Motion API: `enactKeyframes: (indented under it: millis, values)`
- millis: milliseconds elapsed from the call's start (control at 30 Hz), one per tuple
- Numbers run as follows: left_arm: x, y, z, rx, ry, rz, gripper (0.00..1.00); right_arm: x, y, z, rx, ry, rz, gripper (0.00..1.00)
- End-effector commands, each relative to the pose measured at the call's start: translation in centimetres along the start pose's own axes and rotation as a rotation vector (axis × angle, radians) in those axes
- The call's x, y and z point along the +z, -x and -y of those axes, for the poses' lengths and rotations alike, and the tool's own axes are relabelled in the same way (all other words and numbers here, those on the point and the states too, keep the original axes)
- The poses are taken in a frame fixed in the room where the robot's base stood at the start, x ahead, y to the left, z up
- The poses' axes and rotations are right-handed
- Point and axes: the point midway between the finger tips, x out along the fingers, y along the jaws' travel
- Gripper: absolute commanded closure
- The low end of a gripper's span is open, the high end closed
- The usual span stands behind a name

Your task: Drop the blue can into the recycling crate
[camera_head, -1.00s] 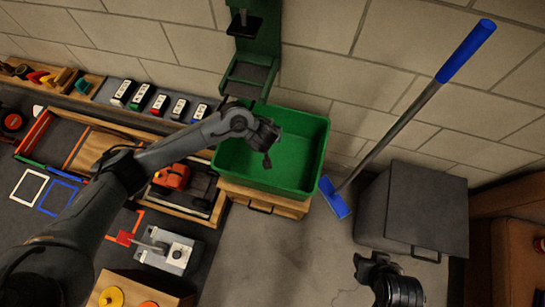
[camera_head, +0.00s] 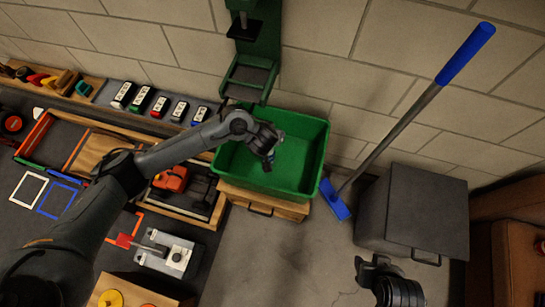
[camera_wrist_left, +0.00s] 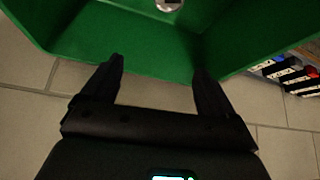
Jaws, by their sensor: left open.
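The green crate (camera_head: 303,135) stands on a low wooden drawer unit against the wall. My left gripper (camera_head: 268,155) is over the crate opening, with its fingers apart. In the left wrist view the left gripper (camera_wrist_left: 158,85) is open, with nothing between its fingertips, and the crate's green walls (camera_wrist_left: 150,45) lie beyond them. A small silver round end, likely of the can (camera_wrist_left: 168,5), shows at the top edge of that view, apart from the fingers. In the head view a small bluish patch shows beside the left gripper. My right gripper (camera_head: 374,268) is at the lower right, away from the crate; its fingers are unclear.
A blue-handled broom (camera_head: 405,120) leans on the wall right of the crate. A dark grey lidded box (camera_head: 415,205) stands farther right. A green stand (camera_head: 250,75) is on the wall behind the crate. A workbench with small packs and tools lies left.

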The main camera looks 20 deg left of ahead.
Motion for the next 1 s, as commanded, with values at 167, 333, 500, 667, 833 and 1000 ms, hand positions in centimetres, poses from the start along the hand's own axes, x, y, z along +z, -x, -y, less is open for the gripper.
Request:
enactKeyframes:
  millis: [167, 333, 500, 667, 833, 1000]
  values:
    - [-0.2, 2.5, -0.1, 0.002, 0.001, 0.002, 0.12, -0.6, 1.9, 0.0, -0.002, -0.002, 0.0, 0.57]
    - [-0.3, 5.4, -0.1, 0.002, 0.0, 0.002, 0.12, -1.3, 4.1, 0.0, -0.005, -0.006, -0.001, 0.57]
    - [-0.2, 7.9, -0.1, 0.002, 0.0, 0.002, 0.12, -2.0, 6.0, 0.0, -0.007, -0.009, -0.002, 0.57]
    - [-0.1, 9.5, -0.1, 0.001, 0.0, 0.001, 0.12, -2.4, 7.2, -0.1, -0.007, -0.009, -0.002, 0.57]
    - [-0.1, 10.3, -0.1, 0.001, -0.001, 0.0, 0.12, -2.5, 7.7, -0.1, -0.007, -0.009, -0.002, 0.57]
    - [0.0, 10.4, 0.0, 0.0, -0.001, 0.0, 0.12, -2.5, 7.8, -0.1, -0.006, -0.007, -0.002, 0.57]
